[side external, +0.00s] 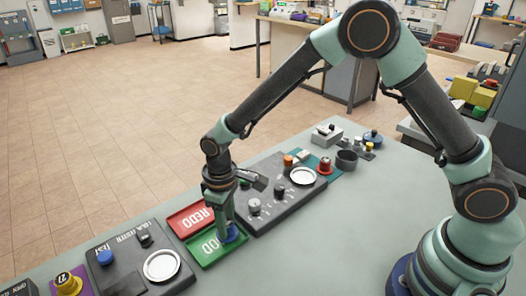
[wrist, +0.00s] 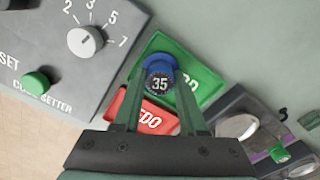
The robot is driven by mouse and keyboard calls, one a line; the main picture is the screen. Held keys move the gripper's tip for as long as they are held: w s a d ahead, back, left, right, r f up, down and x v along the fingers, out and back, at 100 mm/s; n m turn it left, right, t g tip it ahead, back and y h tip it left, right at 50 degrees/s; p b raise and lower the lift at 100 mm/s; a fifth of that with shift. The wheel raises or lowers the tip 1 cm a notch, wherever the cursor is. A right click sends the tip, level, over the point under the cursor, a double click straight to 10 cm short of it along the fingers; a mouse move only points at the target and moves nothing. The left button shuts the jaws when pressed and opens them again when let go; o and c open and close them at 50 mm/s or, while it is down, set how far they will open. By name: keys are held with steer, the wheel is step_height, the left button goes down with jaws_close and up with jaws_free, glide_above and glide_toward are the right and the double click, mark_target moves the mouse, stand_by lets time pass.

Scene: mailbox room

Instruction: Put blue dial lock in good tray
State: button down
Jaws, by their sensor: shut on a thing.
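The blue dial lock (wrist: 159,66) has a black dial face marked 35. It sits between the two fingers of my gripper (wrist: 158,84), which is shut on it. In the side view the blue lock (side external: 236,236) shows low at my gripper (side external: 227,226), over the green tray (side external: 203,257). That tray's lettering is partly hidden and ends in "OD". The green tray (wrist: 208,78) also shows behind the lock in the wrist view. I cannot tell whether the lock touches the tray floor.
A red REDO tray (side external: 187,220) adjoins the green tray. A lock tester panel (side external: 128,275) with a blue knob stands at left, and a code setter panel (side external: 272,211) with knobs at right. Bare table lies in front of the code setter.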

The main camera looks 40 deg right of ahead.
steer(key=shift+f, duration=0.25)
steer(key=shift+c, duration=0.7)
jaws_free()
steer(key=shift+r, duration=3.05)
